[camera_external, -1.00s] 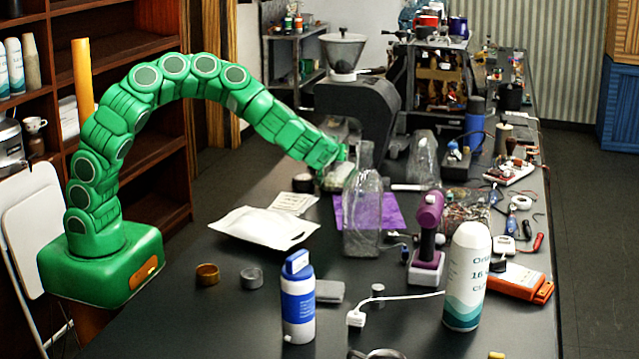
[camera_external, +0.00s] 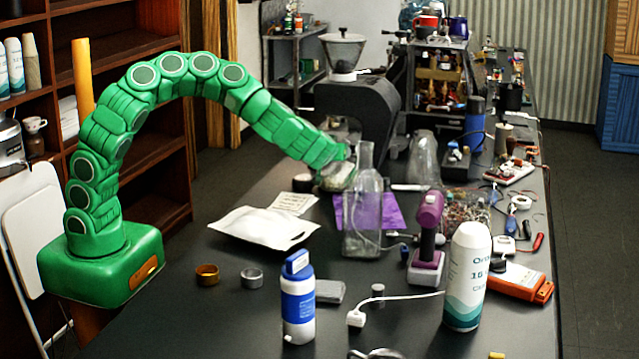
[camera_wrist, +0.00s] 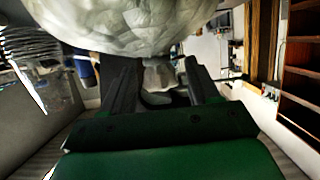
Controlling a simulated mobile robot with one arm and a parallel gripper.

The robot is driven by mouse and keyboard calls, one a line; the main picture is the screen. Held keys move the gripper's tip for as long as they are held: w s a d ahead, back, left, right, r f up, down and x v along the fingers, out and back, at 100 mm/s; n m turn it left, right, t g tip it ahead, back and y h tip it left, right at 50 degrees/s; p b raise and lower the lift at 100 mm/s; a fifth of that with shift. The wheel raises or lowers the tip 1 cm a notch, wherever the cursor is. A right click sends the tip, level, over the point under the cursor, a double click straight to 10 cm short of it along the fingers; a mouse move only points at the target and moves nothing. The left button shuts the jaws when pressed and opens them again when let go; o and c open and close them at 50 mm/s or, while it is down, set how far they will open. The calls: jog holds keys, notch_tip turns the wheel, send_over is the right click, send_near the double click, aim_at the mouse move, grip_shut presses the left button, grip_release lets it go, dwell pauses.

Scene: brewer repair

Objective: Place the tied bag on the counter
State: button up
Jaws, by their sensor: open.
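The tied bag (camera_external: 333,179) is pale, greyish-green and rounded. In the external view it sits low at the far edge of the purple mat, partly behind the clear bottle, and seems to rest on the counter (camera_external: 215,315), though its underside is hard to see. In the wrist view the crumpled bag (camera_wrist: 130,25) fills the top, with its gathered neck (camera_wrist: 160,75) between the fingers. My gripper (camera_wrist: 155,70) has two dark fingers set apart, one on each side of the neck. In the external view my gripper (camera_external: 347,155) is just above the bag; its fingers are hardly visible there.
A clear glass bottle (camera_external: 362,215) stands close in front of the bag on the purple mat (camera_external: 395,212). A black grinder (camera_external: 350,110) stands behind. A white pouch (camera_external: 262,228) lies left. A purple tool (camera_external: 427,235) and a white bottle (camera_external: 467,275) stand right.

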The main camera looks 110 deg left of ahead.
jog(key=v, duration=1)
jog(key=shift+d, duration=0.3)
jog(key=shift+r, duration=0.1)
